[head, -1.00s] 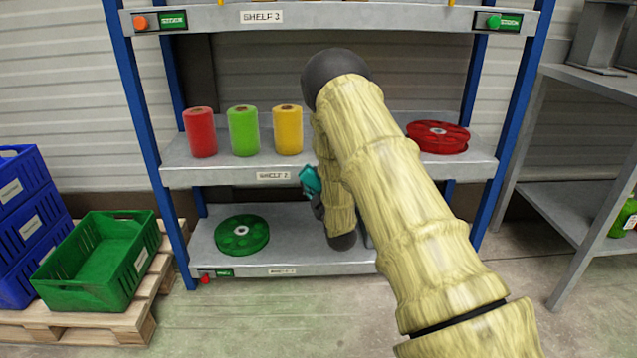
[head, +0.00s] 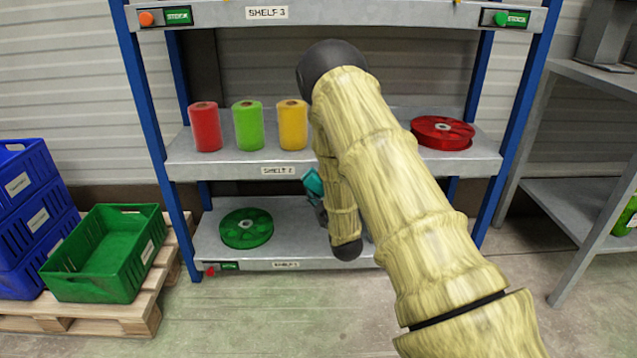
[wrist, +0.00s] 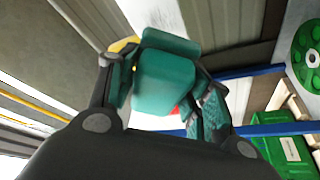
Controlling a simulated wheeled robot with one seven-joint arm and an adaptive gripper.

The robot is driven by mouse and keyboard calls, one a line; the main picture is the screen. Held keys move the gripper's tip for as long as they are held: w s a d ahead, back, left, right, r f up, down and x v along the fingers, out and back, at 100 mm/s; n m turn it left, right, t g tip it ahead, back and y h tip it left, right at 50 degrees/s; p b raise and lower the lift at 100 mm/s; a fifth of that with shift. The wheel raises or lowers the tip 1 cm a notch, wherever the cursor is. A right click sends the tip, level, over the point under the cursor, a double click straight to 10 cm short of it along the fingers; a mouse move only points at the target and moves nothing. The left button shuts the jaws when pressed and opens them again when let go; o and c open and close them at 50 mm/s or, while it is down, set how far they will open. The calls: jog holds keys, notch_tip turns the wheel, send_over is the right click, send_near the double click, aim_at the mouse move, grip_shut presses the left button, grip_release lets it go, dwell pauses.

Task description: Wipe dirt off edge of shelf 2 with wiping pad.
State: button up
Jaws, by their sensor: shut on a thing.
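Shelf 2 (head: 230,168) is the grey middle shelf, with its label on the front edge left of my arm. I cannot make out dirt on that edge, and my arm hides part of it. The teal wiping pad (head: 312,181) shows just below the shelf's front edge, right of the label. In the wrist view my gripper (wrist: 165,85) is shut on the teal wiping pad (wrist: 168,82). In the head view my gripper (head: 320,205) is mostly hidden behind my arm. I cannot tell whether the pad touches the edge.
Red (head: 205,127), green (head: 248,126) and yellow (head: 293,125) rolls stand on shelf 2, left of my arm. A red reel (head: 441,133) lies to its right. A green reel (head: 246,228) lies on shelf 1. Crates (head: 105,253) stand on a pallet at left. The front floor is clear.

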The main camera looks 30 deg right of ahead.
jog(key=shift+s+a, duration=0.1)
jog(key=shift+s, duration=0.05)
jog(key=shift+s+a+p, duration=0.25)
jog(key=shift+s+a, duration=0.15)
jog(key=shift+s, duration=0.25)
jog(key=shift+s+a+p, duration=0.25)
jog(key=shift+s+a, duration=0.15)
jog(key=shift+s, duration=0.25)
jog(key=shift+w, duration=0.1)
jog(key=w+d, duration=0.3)
jog(key=w, duration=0.2)
jog(key=shift+w+d, duration=0.35)
jog(key=shift+d, duration=0.05)
jog(key=shift+w+d+b, duration=0.3)
jog(key=shift+w+d, duration=0.2)
jog(key=shift+w, duration=0.3)
dwell(1.2)
jog(key=s+d, duration=0.1)
jog(key=s+d+p, duration=0.1)
jog(key=d, duration=0.1)
jog(key=shift+d, duration=0.25)
dwell(0.4)
